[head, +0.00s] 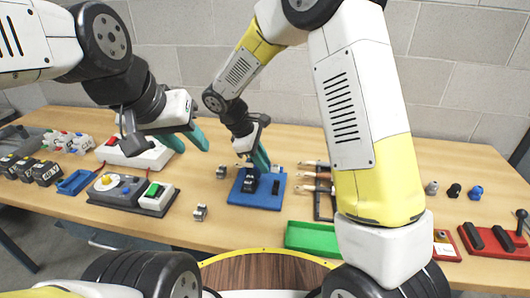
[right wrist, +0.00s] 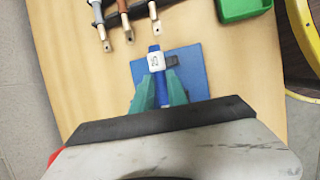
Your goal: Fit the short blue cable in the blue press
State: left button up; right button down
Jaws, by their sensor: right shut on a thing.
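The blue press (head: 268,202) is a flat blue plate with dark upright parts, in the middle of the table; its plate also shows in the right wrist view (right wrist: 196,84). My right gripper (head: 262,160) is low over the press. In the right wrist view its teal fingers (right wrist: 158,92) are shut on a narrow blue piece (right wrist: 153,49) with a white numbered label, seemingly the short blue cable. I cannot tell whether the piece is seated in the press or just above it. My left gripper (head: 188,142) is open and empty, in the air left of the press.
A grey control box (head: 132,190) and a blue tray (head: 75,182) are further left. Handled tools on a rack (head: 318,188) and a green tray (head: 310,238) are to the right. Bare table lies in front of the press.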

jog(key=shift+f, duration=2.6)
jog(key=shift+f, duration=0.45)
jog(key=c, duration=1.2)
grip_release()
jog(key=shift+c, duration=0.2)
jog(key=shift+r, duration=0.1)
jog(key=v, duration=0.7)
jog(key=shift+r, duration=0.25)
jog(key=shift+s+a, duration=0.1)
jog(key=shift+a, duration=0.05)
